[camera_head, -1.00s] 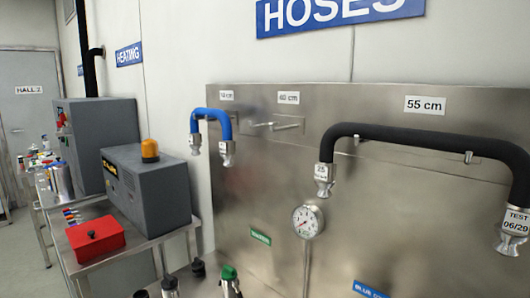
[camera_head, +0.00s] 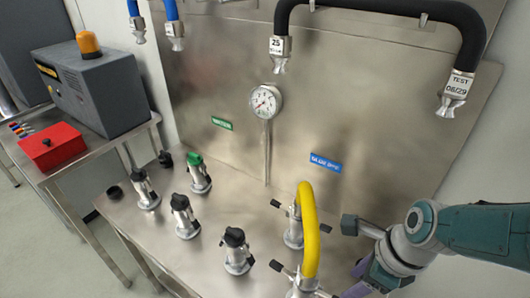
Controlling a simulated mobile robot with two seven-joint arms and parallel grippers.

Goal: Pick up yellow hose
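The yellow hose (camera_head: 309,225) arches over the steel bench near the bottom centre. Its ends meet metal couplings with black levers, one behind (camera_head: 293,233) and one in front (camera_head: 302,287), cut by the bottom edge. My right gripper (camera_head: 350,258) comes in from the right, just right of the hose. Its two dark fingers are spread apart and appear empty, with a visible gap to the hose. The lower finger is partly cut off by the frame. My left gripper is out of view.
Several capped metal couplings (camera_head: 237,252) stand on the bench left of the hose. A black hose (camera_head: 390,8) hangs on the steel panel above, with blue hoses beside it. A gauge (camera_head: 265,101) is on the panel. A red box (camera_head: 52,146) sits on the left table.

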